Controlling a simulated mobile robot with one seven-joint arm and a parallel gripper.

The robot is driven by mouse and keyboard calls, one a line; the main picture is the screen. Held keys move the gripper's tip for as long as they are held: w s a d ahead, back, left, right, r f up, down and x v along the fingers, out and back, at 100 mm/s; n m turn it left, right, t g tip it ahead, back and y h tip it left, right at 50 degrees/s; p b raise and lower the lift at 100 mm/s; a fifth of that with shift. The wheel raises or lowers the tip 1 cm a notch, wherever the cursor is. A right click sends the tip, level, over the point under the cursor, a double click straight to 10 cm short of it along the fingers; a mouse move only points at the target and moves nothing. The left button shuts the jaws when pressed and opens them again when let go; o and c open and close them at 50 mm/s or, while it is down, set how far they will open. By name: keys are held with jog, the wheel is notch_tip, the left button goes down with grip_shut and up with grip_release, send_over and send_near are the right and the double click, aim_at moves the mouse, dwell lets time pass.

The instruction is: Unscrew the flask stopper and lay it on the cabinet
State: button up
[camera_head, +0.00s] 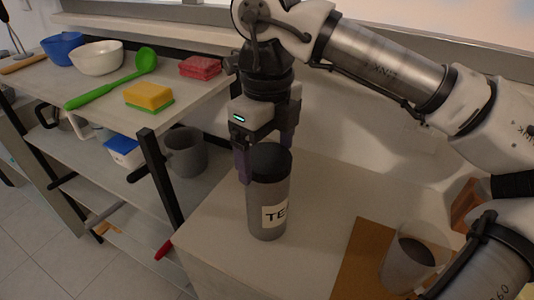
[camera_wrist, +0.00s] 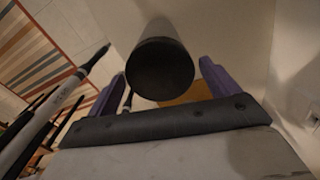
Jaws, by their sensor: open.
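The flask (camera_head: 268,205) is a grey cylinder with a partly seen label reading "TE". It stands upright on the cabinet (camera_head: 318,240). Its dark stopper (camera_head: 270,157) is on top and shows in the wrist view as a black disc (camera_wrist: 160,70). My gripper (camera_head: 265,158) points down over the flask top, with its purple fingers open. In the wrist view the fingers (camera_wrist: 158,85) are spread on either side of the stopper, with gaps visible. I cannot tell whether either finger touches it.
A shelf rack at left holds a yellow sponge (camera_head: 149,96), a green spoon (camera_head: 110,82), bowls and a grey mug (camera_head: 186,152). A cup (camera_head: 407,262) stands on a brown board (camera_head: 362,262) at right. Bare cabinet top lies around the flask.

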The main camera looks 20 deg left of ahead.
jog(key=m+b, duration=0.1)
jog(key=m, duration=0.4)
jog(key=shift+f, duration=0.1)
jog(key=m+b, duration=0.1)
jog(key=m, duration=0.8)
jog(key=shift+r, duration=0.2)
jog(key=m, duration=0.5)
jog(key=shift+p, duration=0.4)
jog(key=c, duration=0.8)
jog(key=n+p, duration=0.1)
jog(key=n, duration=0.3)
jog(key=shift+n, duration=0.4)
jog(key=shift+c, duration=0.2)
jog(key=n, duration=0.4)
jog(key=shift+p, duration=0.35)
